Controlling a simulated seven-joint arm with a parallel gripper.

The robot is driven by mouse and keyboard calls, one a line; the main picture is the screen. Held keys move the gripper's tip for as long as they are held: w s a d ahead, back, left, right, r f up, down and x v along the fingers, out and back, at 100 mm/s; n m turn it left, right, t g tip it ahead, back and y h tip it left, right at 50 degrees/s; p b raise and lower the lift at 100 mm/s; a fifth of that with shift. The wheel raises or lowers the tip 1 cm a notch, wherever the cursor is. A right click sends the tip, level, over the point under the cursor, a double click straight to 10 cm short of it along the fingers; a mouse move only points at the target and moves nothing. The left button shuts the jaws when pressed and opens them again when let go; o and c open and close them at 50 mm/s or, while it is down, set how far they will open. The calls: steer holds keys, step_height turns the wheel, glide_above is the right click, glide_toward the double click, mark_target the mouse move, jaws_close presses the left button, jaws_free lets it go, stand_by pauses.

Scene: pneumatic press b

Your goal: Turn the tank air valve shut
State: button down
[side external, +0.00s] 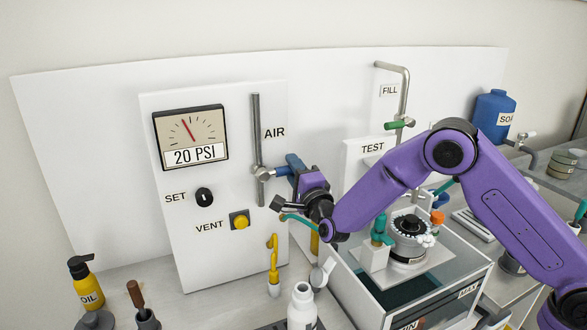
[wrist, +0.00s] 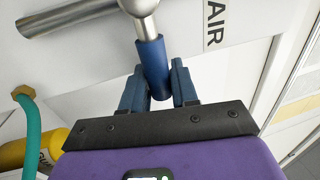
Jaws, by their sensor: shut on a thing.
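The tank air valve (side external: 262,173) sits on a vertical grey pipe beside the AIR label on the white panel. Its blue-sleeved handle (wrist: 152,62) sticks out from the round metal valve body, across the pipe rather than along it. In the side view, the handle (side external: 280,171) points right, toward my gripper (side external: 292,166). In the wrist view, my gripper (wrist: 159,72) has its two blue fingers on either side of the handle's outer end and is shut on it. The fingers partly hide the handle in the side view.
A gauge (side external: 190,137) reads 20 PSI. A SET knob (side external: 204,197) and yellow VENT button (side external: 240,221) are left of the pipe. A yellow hooked part (side external: 273,260) and white bottle (side external: 302,307) stand below. A teal hose (wrist: 28,125) and yellow cylinder (wrist: 38,147) lie close to my gripper.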

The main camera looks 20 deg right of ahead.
steer(key=c, duration=1)
jaws_free()
steer(key=shift+s+f, duration=0.25)
steer(key=shift+s, duration=1)
steer(key=shift+s+f, duration=0.25)
steer(key=shift+s, duration=1)
steer(key=shift+s+f, duration=0.25)
steer(key=shift+s, duration=1)
steer(key=shift+a, duration=0.15)
